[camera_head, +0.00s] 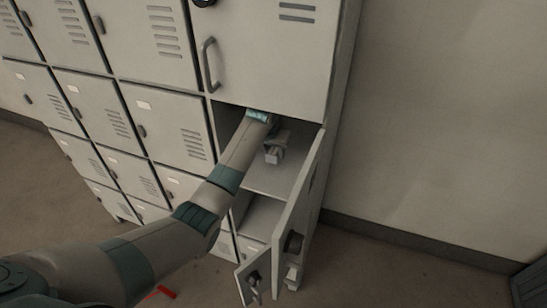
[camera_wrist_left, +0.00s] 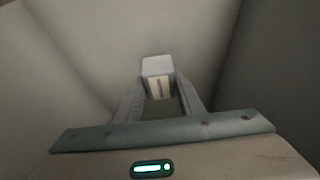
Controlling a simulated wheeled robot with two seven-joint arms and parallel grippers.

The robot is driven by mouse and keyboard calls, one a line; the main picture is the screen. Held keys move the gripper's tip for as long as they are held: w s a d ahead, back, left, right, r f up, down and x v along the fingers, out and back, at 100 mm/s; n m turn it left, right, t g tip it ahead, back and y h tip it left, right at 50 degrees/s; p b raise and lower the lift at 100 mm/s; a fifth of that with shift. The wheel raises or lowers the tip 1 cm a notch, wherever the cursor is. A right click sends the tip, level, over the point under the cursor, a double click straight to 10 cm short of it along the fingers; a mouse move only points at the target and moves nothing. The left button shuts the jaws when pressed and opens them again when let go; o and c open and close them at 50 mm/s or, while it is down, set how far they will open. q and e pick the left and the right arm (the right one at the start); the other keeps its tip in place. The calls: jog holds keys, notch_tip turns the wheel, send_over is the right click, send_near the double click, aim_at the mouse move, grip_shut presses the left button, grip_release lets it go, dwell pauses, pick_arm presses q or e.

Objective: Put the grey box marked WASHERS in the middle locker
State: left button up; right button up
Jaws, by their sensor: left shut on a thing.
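A small grey box (camera_head: 273,155) is inside the open middle locker (camera_head: 285,182) of the right-hand column. My left arm reaches into this locker, and my left gripper (camera_head: 275,143) is shut on the box. In the left wrist view the box (camera_wrist_left: 158,67) sits between the fingertips of the gripper (camera_wrist_left: 158,88). A pale label with a dark mark shows on its near face, but I cannot read the word. I cannot tell whether the box touches the locker floor. My right gripper is out of view.
The middle locker's door (camera_head: 303,190) stands open on the right. A lower door (camera_head: 253,275) is also open. The upper locker door (camera_head: 268,50) is shut. Shut lockers fill the left. A red object (camera_head: 161,293) lies on the floor. A dark grey object (camera_head: 530,285) stands at lower right.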

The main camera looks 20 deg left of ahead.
aim_at(274, 158)
pick_arm(q)
jog(key=shift+f+p, duration=0.55)
jog(key=shift+f, duration=0.1)
jog(key=shift+f+p, duration=0.35)
jog(key=shift+f, duration=0.75)
jog(key=shift+f, duration=0.1)
jog(key=o, duration=1.1)
jog(key=shift+o, duration=0.2)
